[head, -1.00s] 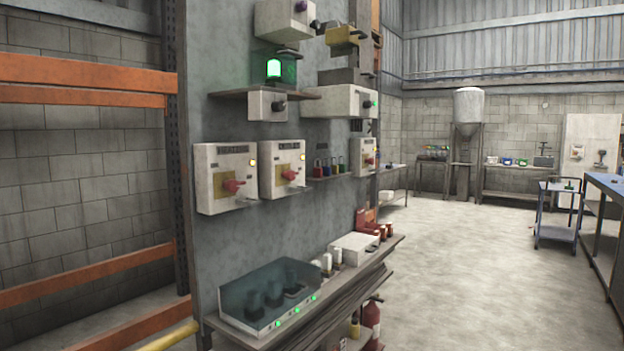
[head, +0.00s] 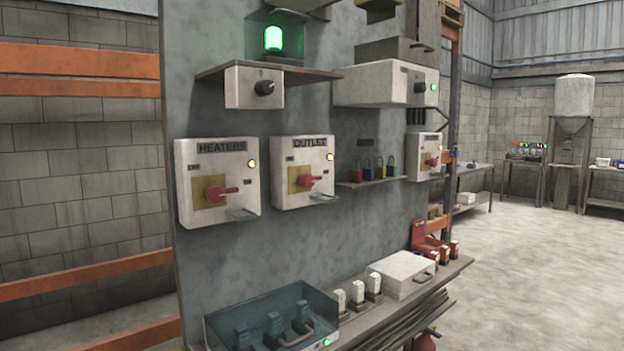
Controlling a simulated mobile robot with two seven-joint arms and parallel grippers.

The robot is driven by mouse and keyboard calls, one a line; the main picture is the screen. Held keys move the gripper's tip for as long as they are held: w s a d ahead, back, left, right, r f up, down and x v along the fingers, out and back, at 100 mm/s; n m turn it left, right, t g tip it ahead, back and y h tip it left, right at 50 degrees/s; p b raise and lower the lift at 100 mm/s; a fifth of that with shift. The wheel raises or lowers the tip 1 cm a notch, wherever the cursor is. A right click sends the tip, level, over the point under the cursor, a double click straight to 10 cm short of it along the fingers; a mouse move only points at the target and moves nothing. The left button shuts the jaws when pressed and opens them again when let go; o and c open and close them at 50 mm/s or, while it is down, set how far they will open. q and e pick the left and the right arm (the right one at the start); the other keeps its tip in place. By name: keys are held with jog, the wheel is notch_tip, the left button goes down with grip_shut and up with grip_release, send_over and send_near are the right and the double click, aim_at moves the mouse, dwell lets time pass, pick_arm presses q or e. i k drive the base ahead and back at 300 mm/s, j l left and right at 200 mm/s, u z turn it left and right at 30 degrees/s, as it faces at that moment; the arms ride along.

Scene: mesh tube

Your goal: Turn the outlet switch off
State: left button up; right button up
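The outlet switch box (head: 288,200) is a pale box labelled OUTLET on the grey panel, near the middle of the head view. Its red rotary handle (head: 308,181) sits on a yellow plate and points to the right. Neither of my grippers shows in the head view.
A shelf (head: 355,335) juts out below the boxes, holding a teal-walled tray (head: 225,330) and a white box (head: 402,272). Small padlocks (head: 368,168) stand on a ledge to the right of the outlet box. Open floor (head: 530,270) lies at right.

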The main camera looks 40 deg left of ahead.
aim_at(306, 181)
jog(key=i+l+u, duration=0.1)
jog(key=i+u, duration=0.25)
jog(key=i+l+u, duration=0.25)
jog(key=i+u, duration=0.15)
jog(key=i+l+u, duration=0.45)
jog(key=u, duration=0.15)
jog(key=i+l+u, duration=0.15)
jog(key=l+u, duration=0.15)
jog(key=i+l+u, duration=0.15)
jog(key=l+u, duration=0.15)
jog(key=i+l+u, duration=0.1)
jog(key=l+u, duration=0.2)
jog(key=l, duration=0.15)
jog(key=l+u, duration=0.3)
jog(key=i+l, duration=0.05)
jog(key=l, duration=0.05)
